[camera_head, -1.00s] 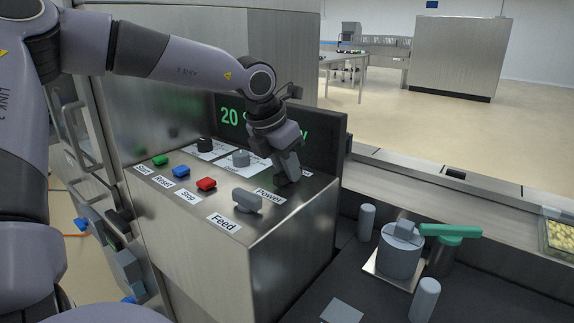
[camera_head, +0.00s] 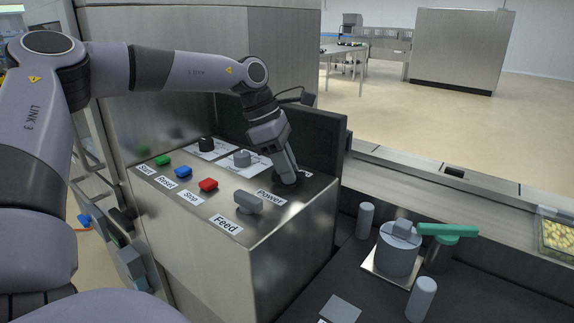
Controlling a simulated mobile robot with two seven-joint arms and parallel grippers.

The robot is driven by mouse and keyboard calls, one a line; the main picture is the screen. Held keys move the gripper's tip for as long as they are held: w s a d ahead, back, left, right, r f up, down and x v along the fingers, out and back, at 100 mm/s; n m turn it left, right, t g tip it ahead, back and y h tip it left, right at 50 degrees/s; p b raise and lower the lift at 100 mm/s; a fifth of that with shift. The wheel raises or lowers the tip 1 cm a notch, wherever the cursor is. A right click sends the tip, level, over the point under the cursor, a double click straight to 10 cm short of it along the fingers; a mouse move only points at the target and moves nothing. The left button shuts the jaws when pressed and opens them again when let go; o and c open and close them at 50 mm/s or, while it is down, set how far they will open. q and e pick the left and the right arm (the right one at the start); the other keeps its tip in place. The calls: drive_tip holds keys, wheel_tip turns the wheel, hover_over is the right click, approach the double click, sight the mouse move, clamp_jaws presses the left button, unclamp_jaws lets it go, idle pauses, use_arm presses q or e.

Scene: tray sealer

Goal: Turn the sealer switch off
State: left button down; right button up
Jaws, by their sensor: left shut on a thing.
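The sealer's control box (camera_head: 275,235) stands in the middle of the view. The label Power (camera_head: 271,197) is on its top at the right end. My left gripper (camera_head: 288,181) reaches down beside this label and is shut on the power switch, which the fingers mostly hide. Part of a dark round base (camera_head: 304,176) shows beside the fingertips. The display (camera_head: 328,145) behind the gripper is dark, with no text visible. My right gripper is out of view.
Green (camera_head: 162,160), blue (camera_head: 183,172) and red (camera_head: 208,184) buttons line the box's left side. A grey Feed knob (camera_head: 248,202) sits nearby, in front of the gripper. A green-handled part (camera_head: 446,230) stands at the right.

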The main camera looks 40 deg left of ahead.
use_arm(q)
drive_tip(key=m+g, duration=0.1)
drive_tip(key=m, duration=0.1)
drive_tip(key=m+g, duration=0.1)
drive_tip(key=m, duration=0.2)
drive_tip(key=shift+w+h, duration=0.1)
drive_tip(key=shift+h, duration=0.3)
drive_tip(key=shift+m, duration=0.3)
drive_tip(key=c, duration=1)
unclamp_jaws()
drive_tip(key=v, duration=0.7)
